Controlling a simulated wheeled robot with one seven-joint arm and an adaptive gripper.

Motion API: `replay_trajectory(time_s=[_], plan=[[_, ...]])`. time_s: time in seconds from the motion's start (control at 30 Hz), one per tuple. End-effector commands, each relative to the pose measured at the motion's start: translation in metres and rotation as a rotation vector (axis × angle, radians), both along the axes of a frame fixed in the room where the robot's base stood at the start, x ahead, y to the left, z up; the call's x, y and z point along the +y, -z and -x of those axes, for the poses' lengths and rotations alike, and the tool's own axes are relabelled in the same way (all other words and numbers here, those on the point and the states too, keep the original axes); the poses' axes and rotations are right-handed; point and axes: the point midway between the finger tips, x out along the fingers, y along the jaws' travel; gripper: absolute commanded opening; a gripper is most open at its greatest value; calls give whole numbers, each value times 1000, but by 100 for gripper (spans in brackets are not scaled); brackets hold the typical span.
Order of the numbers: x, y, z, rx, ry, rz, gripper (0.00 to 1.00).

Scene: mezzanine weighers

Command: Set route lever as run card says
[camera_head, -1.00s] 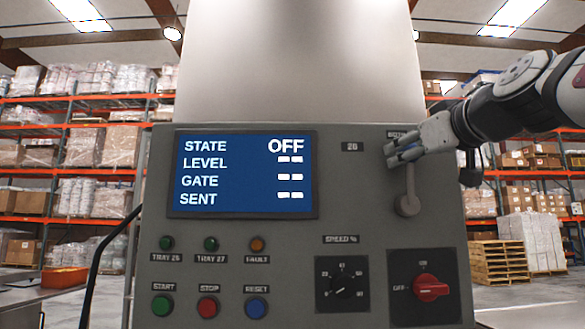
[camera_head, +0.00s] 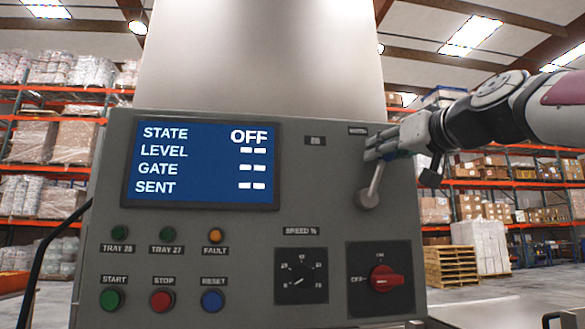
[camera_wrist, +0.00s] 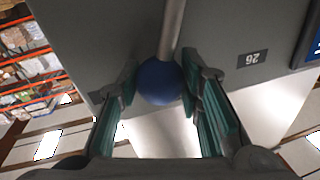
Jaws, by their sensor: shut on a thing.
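The route lever (camera_head: 370,186) is a grey shaft on a round pivot at the upper right of the grey panel. It leans up and slightly right in the head view. My gripper (camera_head: 380,152) is at its top end and hides the knob there. In the wrist view the lever's round blue knob (camera_wrist: 160,82) sits between my two green-padded fingers, which are shut on it. A plate reading 26 (camera_wrist: 252,59) shows upside down in the wrist view; it is small in the head view (camera_head: 315,141). No run card is visible.
The blue screen (camera_head: 202,162) reads STATE OFF, with dashes for LEVEL, GATE and SENT. Below are the indicator lamps, START (camera_head: 112,299), STOP (camera_head: 162,301) and RESET (camera_head: 212,301) buttons, a speed dial (camera_head: 301,277) and a red rotary switch (camera_head: 385,280). Racks stand behind.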

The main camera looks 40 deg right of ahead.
Motion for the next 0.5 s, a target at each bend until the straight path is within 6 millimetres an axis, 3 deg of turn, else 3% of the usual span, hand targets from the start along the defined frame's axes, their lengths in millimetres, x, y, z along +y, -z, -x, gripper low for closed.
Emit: replay_trajectory(time_s=[0.5], plan=[[-17,12,12,-140,0,-194,0]])
